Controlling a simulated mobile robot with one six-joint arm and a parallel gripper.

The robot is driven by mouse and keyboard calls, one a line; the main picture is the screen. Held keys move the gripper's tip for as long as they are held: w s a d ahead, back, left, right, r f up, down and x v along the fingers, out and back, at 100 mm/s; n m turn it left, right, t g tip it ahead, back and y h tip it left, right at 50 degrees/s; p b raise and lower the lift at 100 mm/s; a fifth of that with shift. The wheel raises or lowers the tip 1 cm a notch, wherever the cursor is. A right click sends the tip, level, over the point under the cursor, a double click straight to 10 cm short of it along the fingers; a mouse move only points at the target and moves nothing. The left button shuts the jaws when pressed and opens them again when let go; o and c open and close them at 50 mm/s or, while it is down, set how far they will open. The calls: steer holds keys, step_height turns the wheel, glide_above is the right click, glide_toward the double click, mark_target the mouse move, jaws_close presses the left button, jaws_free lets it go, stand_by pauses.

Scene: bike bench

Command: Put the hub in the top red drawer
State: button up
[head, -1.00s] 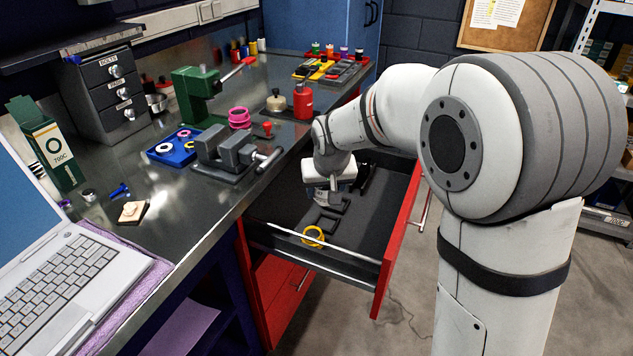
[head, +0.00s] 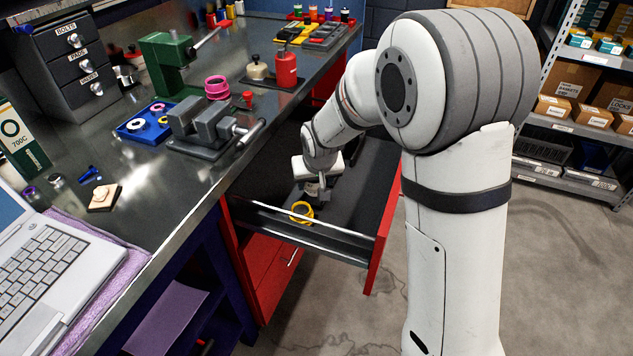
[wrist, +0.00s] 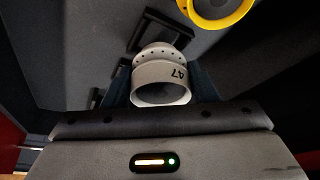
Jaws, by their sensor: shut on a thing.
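The hub (wrist: 160,80), a pale grey flanged cylinder with small holes and a dark "47" mark, sits between my fingers in the wrist view. My gripper (wrist: 160,72) is shut on it. In the head view my gripper (head: 314,192) is inside the open top red drawer (head: 383,225), just behind a yellow ring-shaped thing. The hub is hard to make out there. The drawer has a dark floor. I cannot tell whether the hub touches that floor.
The yellow round thing (head: 301,212) lies near the drawer's side wall; it also shows in the wrist view (wrist: 217,8). The bench (head: 150,215) borders the drawer on the left, with a grey vise (head: 205,128) on it.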

steer(key=shift+f+b, duration=0.55)
steer(key=shift+f, duration=0.1)
steer(key=o, duration=1.1)
steer(key=shift+r, duration=0.1)
